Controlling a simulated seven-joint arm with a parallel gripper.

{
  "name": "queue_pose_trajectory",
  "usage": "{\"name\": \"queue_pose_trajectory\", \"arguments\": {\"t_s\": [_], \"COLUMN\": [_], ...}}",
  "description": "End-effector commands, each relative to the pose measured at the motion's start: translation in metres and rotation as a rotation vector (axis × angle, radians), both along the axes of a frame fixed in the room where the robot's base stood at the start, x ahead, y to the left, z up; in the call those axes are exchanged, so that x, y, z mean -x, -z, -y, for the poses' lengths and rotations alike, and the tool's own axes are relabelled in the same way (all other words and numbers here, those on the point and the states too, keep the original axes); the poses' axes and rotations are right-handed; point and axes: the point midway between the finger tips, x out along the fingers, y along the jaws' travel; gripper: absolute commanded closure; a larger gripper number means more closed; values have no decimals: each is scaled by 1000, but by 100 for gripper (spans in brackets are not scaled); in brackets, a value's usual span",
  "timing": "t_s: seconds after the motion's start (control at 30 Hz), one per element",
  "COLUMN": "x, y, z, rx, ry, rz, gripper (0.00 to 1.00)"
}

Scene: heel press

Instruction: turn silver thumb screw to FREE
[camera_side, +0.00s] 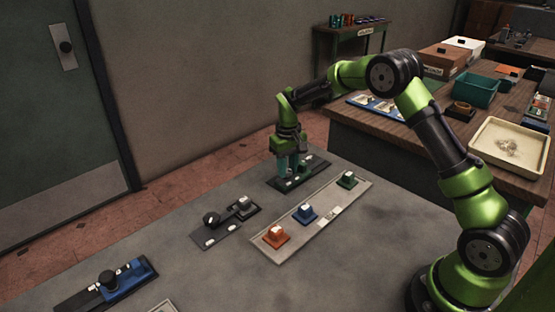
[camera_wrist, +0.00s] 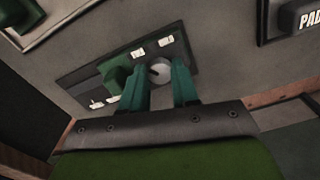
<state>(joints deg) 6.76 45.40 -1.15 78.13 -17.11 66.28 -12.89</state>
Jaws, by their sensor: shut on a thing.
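The silver thumb screw (camera_wrist: 158,71) shows in the wrist view as a round light-grey knob on a dark plate (camera_wrist: 72,80). My gripper (camera_wrist: 166,78) has its two teal fingers on either side of the knob, shut on it. In the side view my gripper (camera_side: 288,174) points down at the dark plate (camera_side: 318,166) at the back of the grey table. A green block-shaped part (camera_wrist: 116,74) sits on the same plate, left of the knob. Small white labels (camera_wrist: 138,54) lie on the plate, but I cannot read them. The knob is hidden by the fingers in the side view.
A light panel (camera_side: 326,222) with orange (camera_side: 276,236), blue (camera_side: 307,213) and green (camera_side: 347,180) knobs lies in front of the plate. The right side of the grey table is clear.

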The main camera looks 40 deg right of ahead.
Motion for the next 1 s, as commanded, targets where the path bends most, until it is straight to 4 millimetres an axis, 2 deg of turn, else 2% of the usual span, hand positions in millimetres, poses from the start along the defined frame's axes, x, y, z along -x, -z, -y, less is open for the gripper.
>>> {"name": "queue_pose_trajectory", "arguments": {"t_s": [0.3,0.83,0.87,1.0], "x": [-1,-1,-1,-1], "y": [-1,-2,-2,-1], "z": [0,0,0,0], "rx": [1,1,1,1], "ry": [-116,-137,-137,-137], "rz": [3,4,4,3], "gripper": [100,100,68,46]}}
